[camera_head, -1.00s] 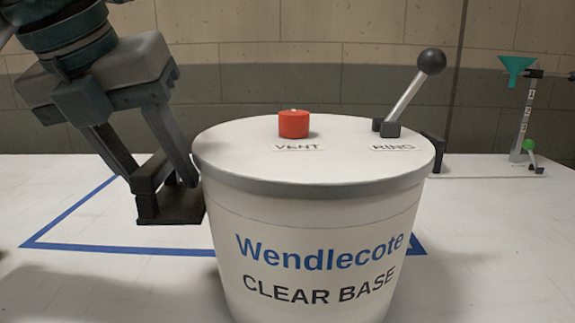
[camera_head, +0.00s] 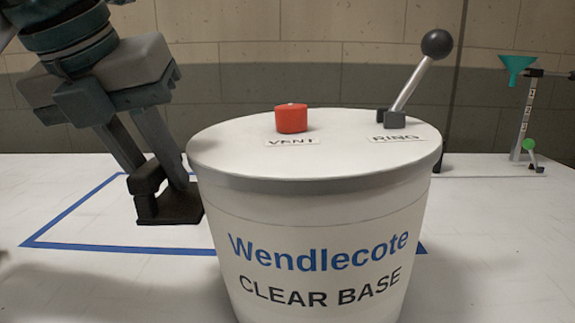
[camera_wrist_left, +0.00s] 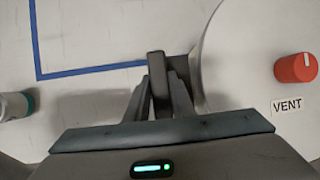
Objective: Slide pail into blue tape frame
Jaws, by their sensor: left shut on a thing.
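The white pail (camera_head: 315,235) stands large in the middle of the head view, with a red vent knob (camera_head: 291,119) and a ball-topped ring lever (camera_head: 411,82) on its lid. Its lid sits slightly higher at the right. My left gripper (camera_head: 168,198) is at the pail's left side, shut on a dark side handle (camera_head: 180,212); the wrist view shows its fingers (camera_wrist_left: 158,88) beside the pail wall (camera_wrist_left: 205,65). The blue tape frame (camera_head: 65,216) lies on the surface behind and left of the pail, which hides part of it. My right gripper is out of view.
A stand with a teal funnel (camera_head: 516,66) and a green ball (camera_head: 528,145) is at the back right. A grey and teal round object (camera_wrist_left: 15,106) is at the wrist view's left edge.

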